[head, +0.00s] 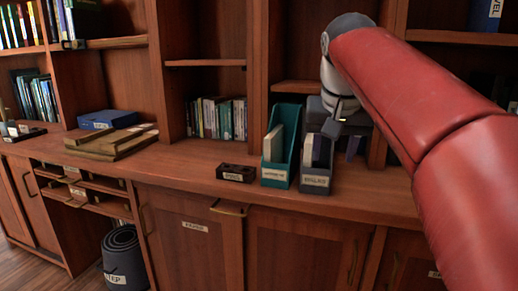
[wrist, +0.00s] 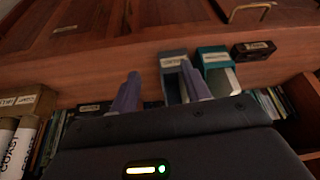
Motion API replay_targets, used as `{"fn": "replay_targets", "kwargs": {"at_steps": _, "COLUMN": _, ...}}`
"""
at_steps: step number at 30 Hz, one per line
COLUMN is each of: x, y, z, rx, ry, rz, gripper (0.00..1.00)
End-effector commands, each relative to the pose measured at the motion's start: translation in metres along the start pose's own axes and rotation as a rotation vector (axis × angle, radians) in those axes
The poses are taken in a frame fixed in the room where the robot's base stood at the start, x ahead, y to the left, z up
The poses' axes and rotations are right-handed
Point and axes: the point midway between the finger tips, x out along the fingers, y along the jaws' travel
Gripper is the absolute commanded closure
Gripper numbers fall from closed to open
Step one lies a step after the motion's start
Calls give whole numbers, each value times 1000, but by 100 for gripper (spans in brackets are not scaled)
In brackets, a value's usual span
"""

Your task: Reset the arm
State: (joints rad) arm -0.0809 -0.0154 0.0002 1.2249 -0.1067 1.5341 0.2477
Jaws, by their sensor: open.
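My arm (head: 400,90), with a red cover, reaches in from the right in the head view. My gripper (head: 340,148) hangs over the counter, at or just behind a grey file holder (head: 317,181). In the wrist view, the two bluish fingers of my gripper (wrist: 160,70) stand apart with nothing clearly held between them. The grey holder (wrist: 172,62) shows close beyond the fingertips, near the right finger. In the head view my gripper is partly hidden by the holder and arm, and I cannot tell whether it touches the holder.
A teal file holder (head: 280,145) stands left of the grey one, with a small black labelled box (head: 236,173) beside it. Books (head: 217,118) fill a shelf behind. A wooden tray (head: 112,141) and blue box (head: 108,119) lie farther left. The counter (head: 185,175) between is clear.

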Motion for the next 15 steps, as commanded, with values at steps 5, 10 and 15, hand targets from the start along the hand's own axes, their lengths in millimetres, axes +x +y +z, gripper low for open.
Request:
{"fn": "replay_targets", "kwargs": {"at_steps": 5, "x": 12, "y": 11, "z": 43, "rx": -37, "ry": 13, "rz": -16, "gripper": 53}}
{"fn": "replay_targets", "kwargs": {"at_steps": 10, "x": 42, "y": 25, "z": 110, "rx": -85, "ry": 34, "rz": -40, "gripper": 53}}
{"fn": "replay_targets", "kwargs": {"at_steps": 15, "x": 84, "y": 37, "z": 186, "rx": -125, "ry": 55, "rz": -62, "gripper": 53}}
